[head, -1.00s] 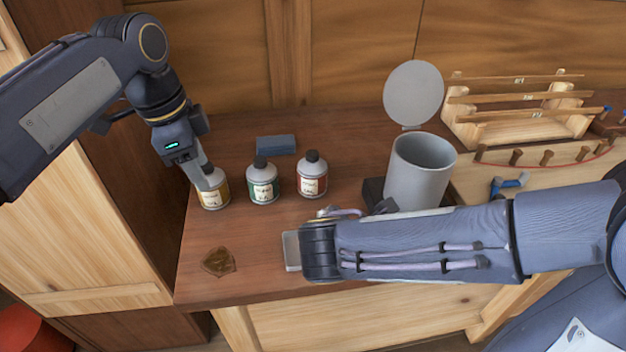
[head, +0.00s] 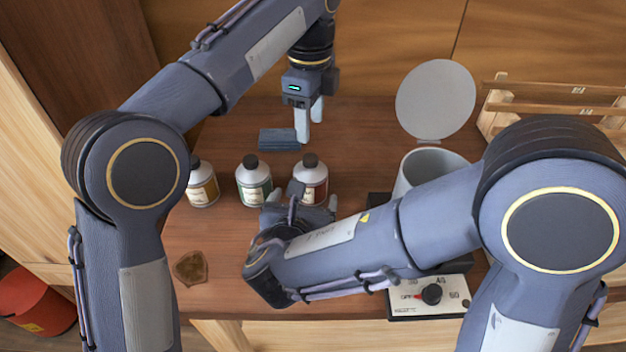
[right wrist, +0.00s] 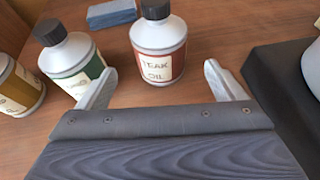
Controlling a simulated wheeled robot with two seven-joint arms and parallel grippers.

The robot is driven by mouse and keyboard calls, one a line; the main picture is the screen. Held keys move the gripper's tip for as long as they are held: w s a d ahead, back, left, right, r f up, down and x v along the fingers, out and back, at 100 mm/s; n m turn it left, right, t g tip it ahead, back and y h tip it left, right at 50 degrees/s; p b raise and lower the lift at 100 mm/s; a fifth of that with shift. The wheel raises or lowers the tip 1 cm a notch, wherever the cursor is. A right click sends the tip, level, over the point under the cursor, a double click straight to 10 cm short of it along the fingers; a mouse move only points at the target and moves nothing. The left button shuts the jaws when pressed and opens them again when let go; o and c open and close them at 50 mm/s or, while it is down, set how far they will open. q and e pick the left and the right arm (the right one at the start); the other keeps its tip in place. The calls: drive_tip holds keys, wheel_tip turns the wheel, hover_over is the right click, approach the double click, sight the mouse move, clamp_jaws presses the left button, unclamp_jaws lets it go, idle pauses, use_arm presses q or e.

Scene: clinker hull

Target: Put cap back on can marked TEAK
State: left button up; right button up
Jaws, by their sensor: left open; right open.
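The can marked TEAK (right wrist: 160,50) has a red-edged label reading "TEAK OIL" and stands upright at the right of three cans; it also shows in the head view (head: 312,182). A dark cap (head: 310,160) sits on its top, also in the right wrist view (right wrist: 155,9). My right gripper (right wrist: 162,85) is open in front of the can, its fingers spread to either side; I cannot tell whether they touch it. It partly covers the can in the head view (head: 302,200). My left gripper (head: 309,118) is open and empty, behind the can beside a blue block.
A green-label can (head: 254,183) and a yellow-label can (head: 203,187) stand to the left, both dark-capped. The blue block (head: 279,139) lies behind. A grey pot (head: 430,160) with raised lid (head: 436,98) and a dial box (head: 405,304) are right. A brown patch (head: 191,268) is front left.

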sight(310, 184)
drive_tip(key=x, duration=0.7)
drive_tip(key=shift+w+d+f, duration=0.1)
drive_tip(key=shift+w+f, duration=0.1)
drive_tip(key=shift+w, duration=0.15)
drive_tip(key=shift+c, duration=0.4)
